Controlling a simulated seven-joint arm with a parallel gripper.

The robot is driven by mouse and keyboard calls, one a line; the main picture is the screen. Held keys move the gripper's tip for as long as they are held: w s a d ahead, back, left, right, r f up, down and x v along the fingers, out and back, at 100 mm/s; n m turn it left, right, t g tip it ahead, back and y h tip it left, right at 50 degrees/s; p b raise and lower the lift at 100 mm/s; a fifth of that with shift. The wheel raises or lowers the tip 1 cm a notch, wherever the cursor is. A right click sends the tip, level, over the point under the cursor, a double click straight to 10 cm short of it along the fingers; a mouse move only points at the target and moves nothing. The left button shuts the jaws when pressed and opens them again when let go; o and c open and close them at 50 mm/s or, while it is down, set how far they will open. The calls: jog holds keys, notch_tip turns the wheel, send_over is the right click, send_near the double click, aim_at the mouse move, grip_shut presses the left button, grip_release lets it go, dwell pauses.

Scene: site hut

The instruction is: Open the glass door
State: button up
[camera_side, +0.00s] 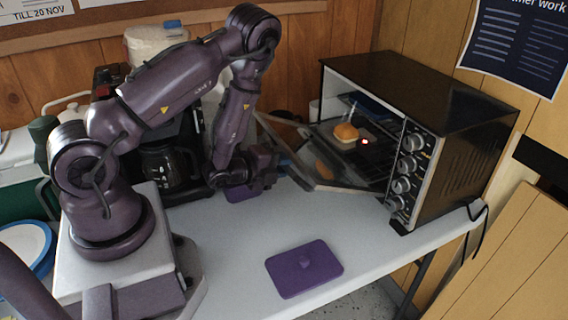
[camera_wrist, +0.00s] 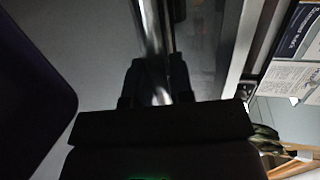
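The glass door (camera_side: 325,172) of the black-and-steel toaster oven (camera_side: 440,95) hangs partly open, tilted outward from its lower edge toward my arm. A round bun (camera_side: 346,132) shows inside the oven, and an orange patch shows in the door glass. My gripper (camera_side: 283,160) is at the outer edge of the door, low over the table. In the wrist view, the shiny metal door handle (camera_wrist: 152,30) runs down between the two dark fingers of my gripper (camera_wrist: 156,85), which close on it from both sides. The handle is mostly hidden in the side view.
A purple lid (camera_side: 304,268) lies flat on the white table (camera_side: 375,250) in front of the oven. A coffee maker (camera_side: 168,160) stands behind my arm. The table between the lid and oven is clear.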

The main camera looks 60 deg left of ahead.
jog(key=o, duration=0.3)
